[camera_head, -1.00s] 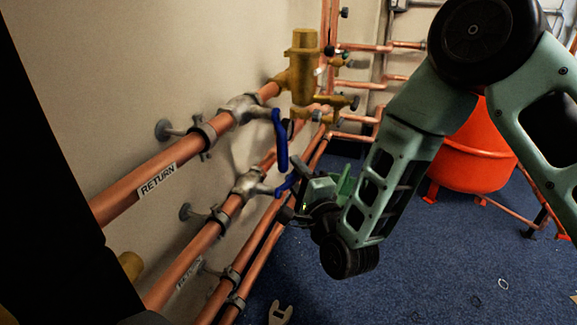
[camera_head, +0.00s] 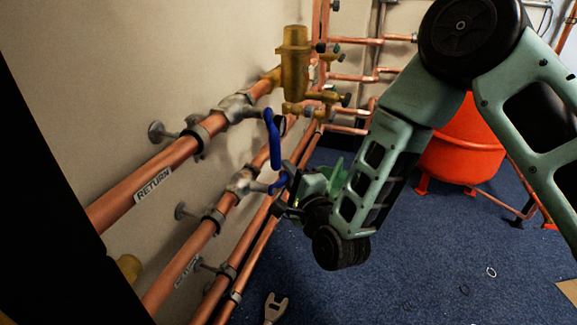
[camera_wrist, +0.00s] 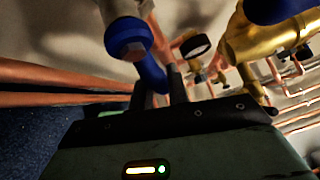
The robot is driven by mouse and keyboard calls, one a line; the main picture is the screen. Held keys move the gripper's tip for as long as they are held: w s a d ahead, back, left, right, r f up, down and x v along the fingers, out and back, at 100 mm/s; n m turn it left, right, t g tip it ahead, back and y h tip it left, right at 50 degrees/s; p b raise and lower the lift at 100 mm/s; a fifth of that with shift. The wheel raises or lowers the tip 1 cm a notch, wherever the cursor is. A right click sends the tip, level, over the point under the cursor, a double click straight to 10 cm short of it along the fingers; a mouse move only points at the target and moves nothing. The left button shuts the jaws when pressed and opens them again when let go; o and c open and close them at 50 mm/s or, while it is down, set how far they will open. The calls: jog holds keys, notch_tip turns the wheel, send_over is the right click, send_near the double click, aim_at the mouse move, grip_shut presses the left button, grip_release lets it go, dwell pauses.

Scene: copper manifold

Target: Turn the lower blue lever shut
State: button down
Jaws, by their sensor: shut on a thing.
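The lower blue lever (camera_head: 279,184) is on the grey valve (camera_head: 243,181) of the lower copper pipe. It sticks out to the right from the valve, partly hidden by my gripper. My gripper (camera_head: 285,191) is shut on its outer end. In the wrist view the blue lever (camera_wrist: 152,73) runs down from its valve to the dark fingers of my gripper (camera_wrist: 174,86). Its far end is hidden behind the gripper body.
The upper blue lever (camera_head: 272,138) hangs down close above my gripper, from the valve on the RETURN pipe (camera_head: 150,184). A brass fitting (camera_head: 295,65) stands behind it. A red tank (camera_head: 460,150) is at the right. A wrench (camera_head: 275,308) lies on the blue floor.

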jog(key=m+g+p, duration=0.1)
jog(key=p, duration=0.1)
jog(key=f+m+g+h+p, duration=0.1)
jog(key=p, duration=0.2)
jog(key=shift+s+f, duration=0.15)
jog(key=shift+s, duration=0.15)
jog(key=s+a+f+m+g+p, duration=0.1)
jog(key=s+f+m+g+p, duration=0.3)
jog(key=g+p, duration=0.3)
jog(key=shift+a+f+m+p, duration=0.25)
jog(key=shift+m+p, duration=0.05)
jog(key=shift+p, duration=2)
jog(key=shift+f, duration=0.1)
jog(key=c, duration=1.3)
grip_release()
jog(key=shift+c, duration=0.2)
